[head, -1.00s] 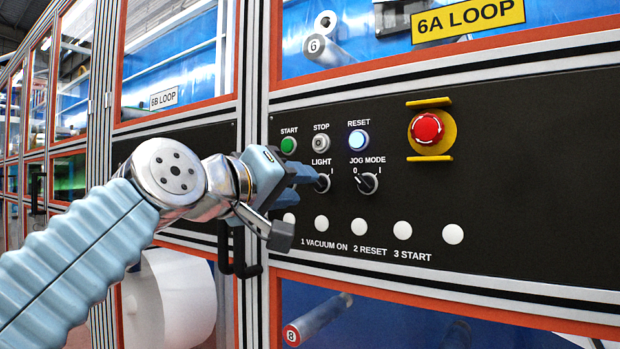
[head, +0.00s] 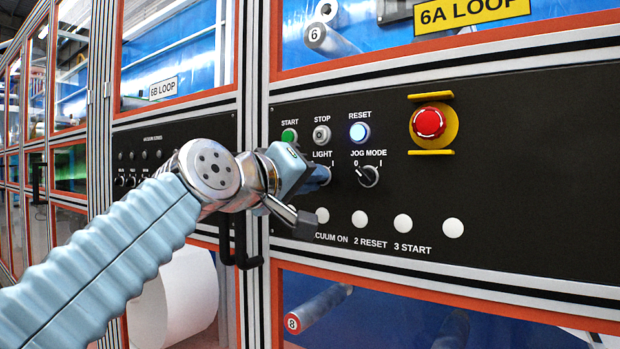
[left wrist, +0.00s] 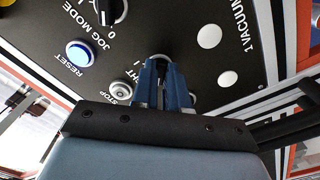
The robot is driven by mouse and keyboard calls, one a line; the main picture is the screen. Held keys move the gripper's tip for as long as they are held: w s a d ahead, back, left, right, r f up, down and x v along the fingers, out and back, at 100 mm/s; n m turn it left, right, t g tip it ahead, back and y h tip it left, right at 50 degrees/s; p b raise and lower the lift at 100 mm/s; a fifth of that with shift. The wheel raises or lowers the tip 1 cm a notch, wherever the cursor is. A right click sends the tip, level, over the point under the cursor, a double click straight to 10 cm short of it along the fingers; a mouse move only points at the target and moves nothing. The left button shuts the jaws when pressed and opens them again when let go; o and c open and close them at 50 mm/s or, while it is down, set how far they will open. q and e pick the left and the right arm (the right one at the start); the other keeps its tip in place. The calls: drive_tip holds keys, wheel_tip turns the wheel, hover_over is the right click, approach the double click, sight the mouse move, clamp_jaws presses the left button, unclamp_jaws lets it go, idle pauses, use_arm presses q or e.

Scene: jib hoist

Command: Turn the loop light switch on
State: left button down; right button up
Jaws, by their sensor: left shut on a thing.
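The light switch is a rotary knob under the LIGHT label on the black control panel (head: 520,190). My left gripper (head: 322,176) is at the panel, its blue fingers shut on the light switch. In the left wrist view the fingers (left wrist: 164,88) close around the light switch (left wrist: 160,61), and only its end shows between them. The fingers hide most of the knob, so its exact angle cannot be told. My right gripper is not in view.
The jog mode switch (head: 368,176) is just right of my gripper. Above are the green start button (head: 289,136), the stop button (head: 321,134) and the lit reset button (head: 359,132). A red emergency stop (head: 429,123) is further right. Door handles (head: 240,245) lie below left.

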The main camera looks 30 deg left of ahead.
use_arm(q)
drive_tip(key=shift+m, duration=0.3)
drive_tip(key=shift+a+m+b, duration=0.2)
drive_tip(key=shift+m+b, duration=0.7)
drive_tip(key=shift+m, duration=7.7)
drive_tip(key=c, duration=1.1)
unclamp_jaws()
drive_tip(key=shift+c, duration=0.2)
